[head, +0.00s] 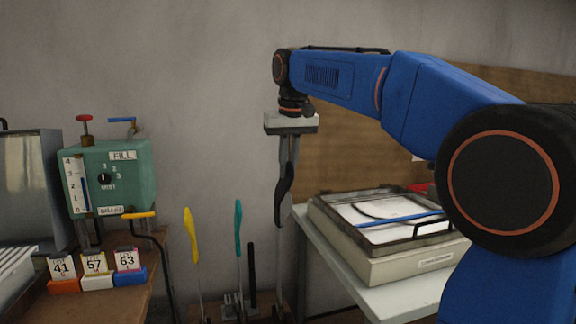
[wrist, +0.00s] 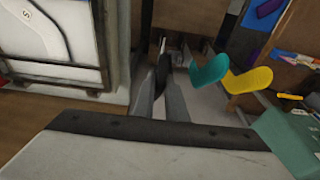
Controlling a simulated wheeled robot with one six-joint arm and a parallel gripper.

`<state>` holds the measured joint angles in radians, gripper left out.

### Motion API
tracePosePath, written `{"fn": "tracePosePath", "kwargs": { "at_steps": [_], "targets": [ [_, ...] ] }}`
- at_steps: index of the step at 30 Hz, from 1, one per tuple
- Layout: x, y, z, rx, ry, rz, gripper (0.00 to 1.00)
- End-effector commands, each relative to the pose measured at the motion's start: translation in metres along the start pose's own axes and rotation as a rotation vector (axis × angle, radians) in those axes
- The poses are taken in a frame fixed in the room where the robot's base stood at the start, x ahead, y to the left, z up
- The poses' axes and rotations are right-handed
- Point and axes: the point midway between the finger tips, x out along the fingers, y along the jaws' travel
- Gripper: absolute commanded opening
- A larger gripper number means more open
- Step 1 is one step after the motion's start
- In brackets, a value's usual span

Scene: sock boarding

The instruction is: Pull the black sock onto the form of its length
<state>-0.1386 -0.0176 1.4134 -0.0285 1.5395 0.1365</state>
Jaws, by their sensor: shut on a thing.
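The black sock (head: 284,195) hangs from my gripper (head: 288,162), which is shut on its upper end. It hangs narrow and slightly curved. In the wrist view the sock (wrist: 163,70) shows between the gripper fingers (wrist: 160,90). A thin grey upright form (head: 281,275) stands below the sock; I cannot tell whether they touch. To the left, a yellow foot-shaped piece (head: 191,240) and a teal one (head: 238,228) stand upright on thin metal supports. They also show in the wrist view, yellow (wrist: 248,80) and teal (wrist: 208,70). A dark upright piece (head: 252,275) stands between teal and grey.
A green box with a gauge and dial (head: 108,178) stands at left, with number cards 41 (head: 62,268), 57 (head: 95,264) and 63 (head: 127,261) before it. A yellow-handled pipe (head: 140,215) juts out. A framed press-like unit (head: 385,255) sits on the right table.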

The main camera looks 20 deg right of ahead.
Motion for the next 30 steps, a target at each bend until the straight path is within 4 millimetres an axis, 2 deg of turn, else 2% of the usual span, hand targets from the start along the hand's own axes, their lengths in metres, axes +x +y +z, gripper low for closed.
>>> {"fn": "tracePosePath", "kwargs": {
  "at_steps": [30],
  "targets": [
    [0.02, 0.0, 0.004, 0.0, -0.001, 0.0, 0.0]
  ]
}}
